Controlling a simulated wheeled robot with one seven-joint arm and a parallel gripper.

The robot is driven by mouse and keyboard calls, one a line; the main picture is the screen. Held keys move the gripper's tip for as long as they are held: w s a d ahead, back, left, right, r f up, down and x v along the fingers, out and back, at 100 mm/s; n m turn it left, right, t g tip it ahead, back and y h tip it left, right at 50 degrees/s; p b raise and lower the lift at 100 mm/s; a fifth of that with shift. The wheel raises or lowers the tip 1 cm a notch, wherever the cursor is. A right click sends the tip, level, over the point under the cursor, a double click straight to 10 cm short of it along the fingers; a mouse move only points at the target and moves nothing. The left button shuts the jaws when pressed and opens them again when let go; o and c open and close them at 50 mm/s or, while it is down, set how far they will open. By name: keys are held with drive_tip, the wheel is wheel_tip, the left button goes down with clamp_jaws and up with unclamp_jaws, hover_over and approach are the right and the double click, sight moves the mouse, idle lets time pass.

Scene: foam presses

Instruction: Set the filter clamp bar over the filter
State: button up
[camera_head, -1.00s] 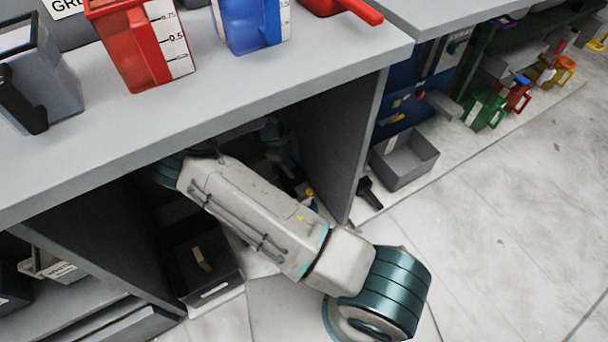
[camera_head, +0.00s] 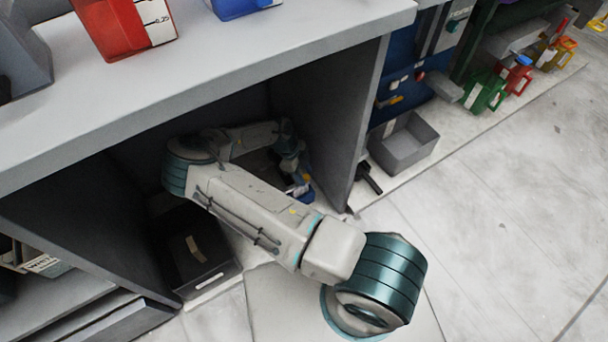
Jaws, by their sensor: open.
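My arm reaches into the open bay under the grey bench (camera_head: 200,95). My gripper (camera_head: 300,182) is at the far end of the arm, low in the bay near its right wall. It is small and partly hidden behind my own forearm; it is open. A small blue and white thing (camera_head: 304,193) shows beside it, too small to name. I cannot make out the filter or the filter clamp bar; the lower part of the bay is dark and partly covered by my arm.
A dark bin (camera_head: 190,245) stands at the bay's left. The bay's right wall (camera_head: 335,120) is close to my gripper. A grey open box (camera_head: 403,145) and a black thing (camera_head: 368,178) lie outside to the right. Red (camera_head: 118,25) and blue jugs stand on the bench. Floor at right is clear.

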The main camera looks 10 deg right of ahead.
drive_tip(key=shift+d+f, duration=0.1)
drive_tip(key=shift+f, duration=0.1)
clamp_jaws()
drive_tip(key=shift+w+a+n, duration=0.2)
drive_tip(key=shift+w+n, duration=0.35)
drive_tip(key=shift+n, duration=0.15)
unclamp_jaws()
drive_tip(key=p+v, duration=0.4)
drive_tip(key=v, duration=0.8)
drive_tip(key=shift+s+a, duration=0.25)
